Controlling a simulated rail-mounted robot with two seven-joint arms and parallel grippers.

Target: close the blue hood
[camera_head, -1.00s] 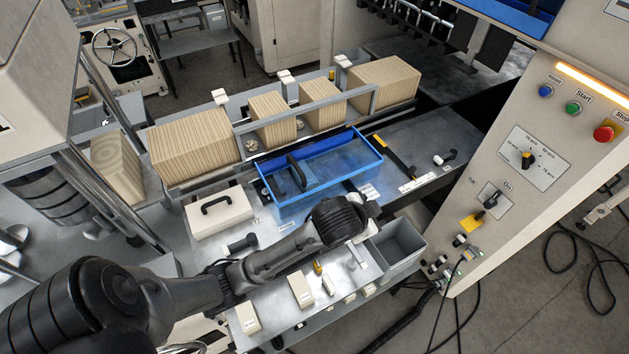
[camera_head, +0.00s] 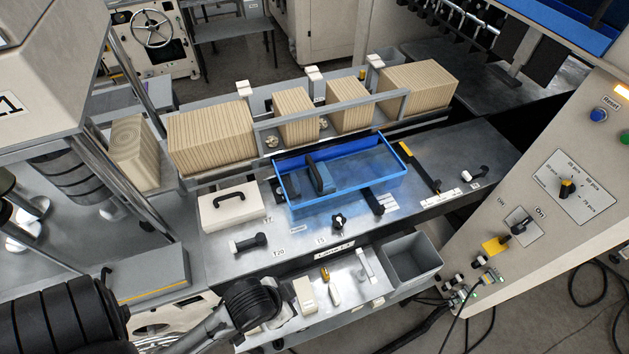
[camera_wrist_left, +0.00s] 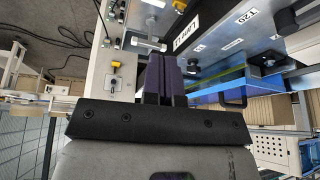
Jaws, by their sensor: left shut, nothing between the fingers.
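The blue hood (camera_head: 355,178) is a see-through box with a bright blue rim and a dark handle inside its left part. It sits low over the middle of the machine deck, behind the front controls. In the left wrist view the hood (camera_wrist_left: 235,90) shows as a blue strip right of the fingers. My left gripper (camera_wrist_left: 165,62) is shut and empty, with its dark fingers side by side. In the head view its wrist is at the lower left, in front of the deck and apart from the hood; the fingertips are hidden there. My right gripper is not in view.
Wooden-looking stacks (camera_head: 212,140) stand behind a grey frame at the back. A cream box with a black handle (camera_head: 232,208) sits left of the hood. A grey bin (camera_head: 411,262) is at the front right. A control panel (camera_head: 568,185) stands at the right.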

